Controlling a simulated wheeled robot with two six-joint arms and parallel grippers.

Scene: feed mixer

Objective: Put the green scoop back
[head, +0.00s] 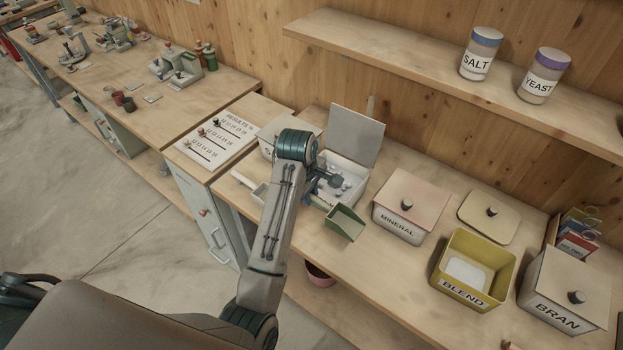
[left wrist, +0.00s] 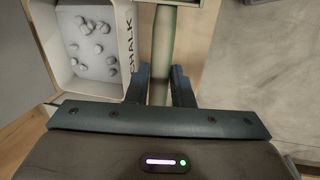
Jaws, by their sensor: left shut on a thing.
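The green scoop (head: 345,222) is in my left gripper (head: 320,187), held in front of the open chalk bin. In the left wrist view, its long green handle (left wrist: 163,55) runs between the two blue-grey fingers of my left gripper (left wrist: 160,88), which are shut on it. The scoop's tray looks empty in the head view. The chalk bin (head: 358,178) has its lid up and holds pale lumps; it also shows in the left wrist view (left wrist: 122,85), beside the handle. My arm hides part of the bin. My right gripper is in neither view.
Right along the bench stand a closed mineral bin (head: 411,199), an open yellow blend box (head: 505,262) and a closed bran bin (head: 567,288). A yellow lid (head: 475,220) lies behind the blend box. Salt (head: 480,55) and yeast (head: 543,76) jars stand on the shelf above.

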